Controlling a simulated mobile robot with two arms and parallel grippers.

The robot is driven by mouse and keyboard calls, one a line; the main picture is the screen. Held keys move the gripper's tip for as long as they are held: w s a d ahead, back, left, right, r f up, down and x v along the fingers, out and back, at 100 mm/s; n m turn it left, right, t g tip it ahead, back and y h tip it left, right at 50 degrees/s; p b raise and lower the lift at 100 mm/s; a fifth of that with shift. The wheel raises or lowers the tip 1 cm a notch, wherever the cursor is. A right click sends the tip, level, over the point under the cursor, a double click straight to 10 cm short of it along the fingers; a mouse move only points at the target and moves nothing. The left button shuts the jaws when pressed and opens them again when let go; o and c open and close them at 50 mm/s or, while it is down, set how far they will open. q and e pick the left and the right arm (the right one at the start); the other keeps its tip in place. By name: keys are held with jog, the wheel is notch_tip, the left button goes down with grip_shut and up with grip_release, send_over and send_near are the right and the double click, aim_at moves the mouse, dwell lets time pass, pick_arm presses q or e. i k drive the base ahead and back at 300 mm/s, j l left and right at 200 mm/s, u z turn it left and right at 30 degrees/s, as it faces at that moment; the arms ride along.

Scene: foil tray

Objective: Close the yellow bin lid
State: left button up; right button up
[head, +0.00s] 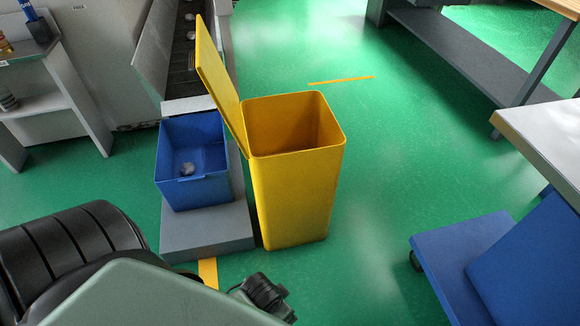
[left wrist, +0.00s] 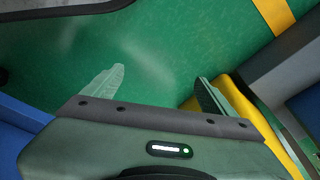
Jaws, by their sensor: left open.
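The yellow bin (head: 296,195) stands upright on the green floor in the middle of the head view, empty as far as I can see inside. Its yellow lid (head: 220,82) is open, hinged on the bin's left edge and tilted up and back to the left. My left gripper (left wrist: 160,83) is open and empty in the left wrist view. A yellow surface (left wrist: 262,125), apparently part of the bin, lies behind and beside its right finger; I cannot tell whether they touch. In the head view my left arm covers the lower left. My right gripper is not in view.
A blue crate (head: 192,163) with a small crumpled item stands on a grey platform (head: 206,233) left of the bin. A conveyor (head: 182,60) runs behind it. A blue cart (head: 465,262) and a table (head: 545,130) are at right. Floor right of the bin is clear.

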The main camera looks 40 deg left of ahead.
aim_at(211, 70)
jog(key=j+u, duration=0.2)
jog(key=j, duration=0.45)
jog(key=j+u, duration=0.25)
jog(key=j, duration=0.4)
jog(key=i+j+u, duration=0.2)
jog(key=j, duration=0.45)
jog(key=k, duration=0.05)
